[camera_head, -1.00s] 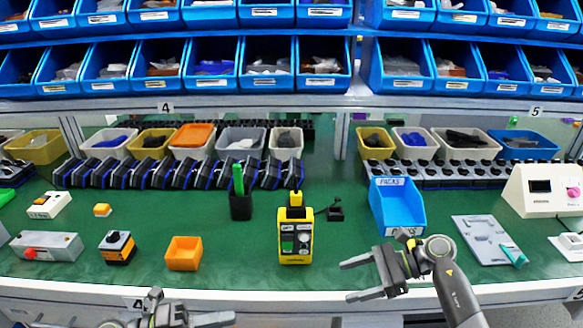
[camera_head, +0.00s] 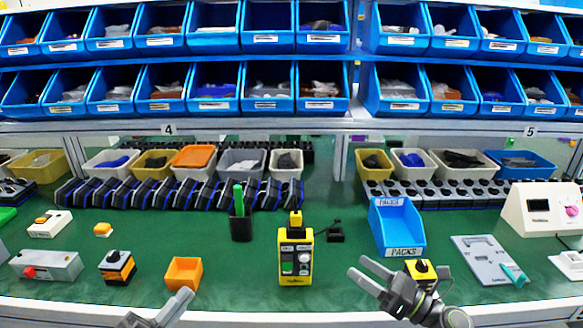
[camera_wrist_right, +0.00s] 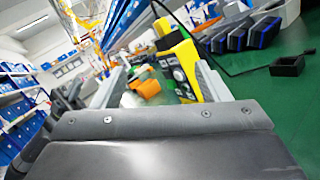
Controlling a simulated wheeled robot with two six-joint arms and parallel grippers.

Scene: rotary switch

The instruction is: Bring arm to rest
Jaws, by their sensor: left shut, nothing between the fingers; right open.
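My right gripper (camera_head: 358,269) is open and empty above the front of the green bench, left of a yellow box with a black rotary knob (camera_head: 420,270). In the right wrist view its two fingers (camera_wrist_right: 163,85) stand apart, with the yellow control box seen beyond them. My left gripper (camera_head: 160,306) is shut and empty at the bottom edge, partly cut off. The yellow control box (camera_head: 296,262) stands upright at the middle. A grey box with a red knob (camera_head: 46,265) and a black-orange switch box (camera_head: 117,267) sit at the left.
An orange bin (camera_head: 184,273) and a black cup with a green item (camera_head: 240,225) stand left of centre. A blue PACKS bin (camera_head: 396,226) stands behind my right gripper. A grey plate (camera_head: 490,258) lies at the right. Bin shelves fill the back.

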